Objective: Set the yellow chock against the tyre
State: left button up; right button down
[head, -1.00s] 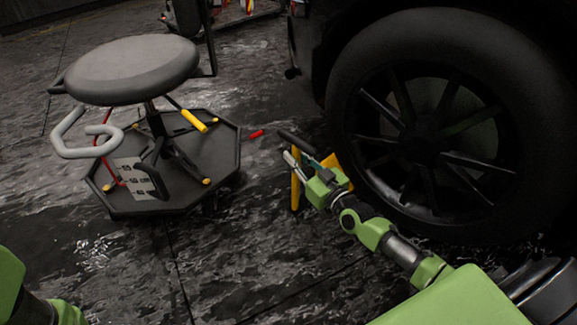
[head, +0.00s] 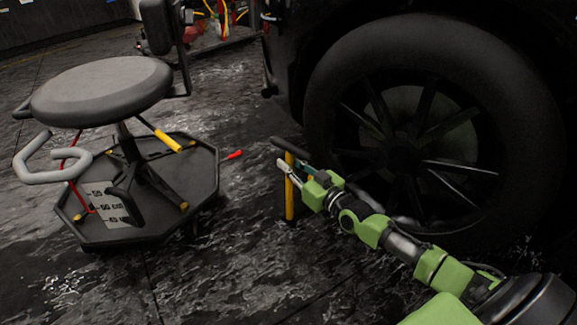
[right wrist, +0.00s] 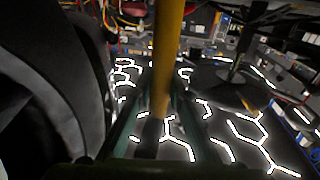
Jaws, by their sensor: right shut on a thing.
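The yellow chock (head: 289,200) shows as an upright yellow bar with a black crosspiece on top, just left of the big black tyre (head: 335,75). My right gripper (head: 292,170) is shut on this bar. In the right wrist view the yellow bar (right wrist: 169,45) runs down between my fingers (right wrist: 165,115) to a black lower end. The tyre fills the left side there (right wrist: 45,90), with a gap between it and the bar. Part of the chock is hidden by my gripper, and I cannot tell whether its foot touches the floor. My left gripper is out of view.
A round-seated grey stool (head: 100,90) stands at the left on a dark octagonal base (head: 150,225). A red-tipped tool (head: 234,155) lies between the stool and the chock. Wet dark floor in front is clear.

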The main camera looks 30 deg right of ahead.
jog(key=shift+w+f+b, duration=0.1)
jog(key=shift+f+b, duration=0.05)
jog(key=shift+b, duration=0.2)
dwell(0.4)
jog(key=c, duration=1.8)
grip_release()
jog(key=shift+c, duration=0.2)
jog(key=shift+f, duration=0.1)
jog(key=s+d, duration=0.1)
jog(key=s, duration=1.1)
jog(key=shift+d, duration=0.4)
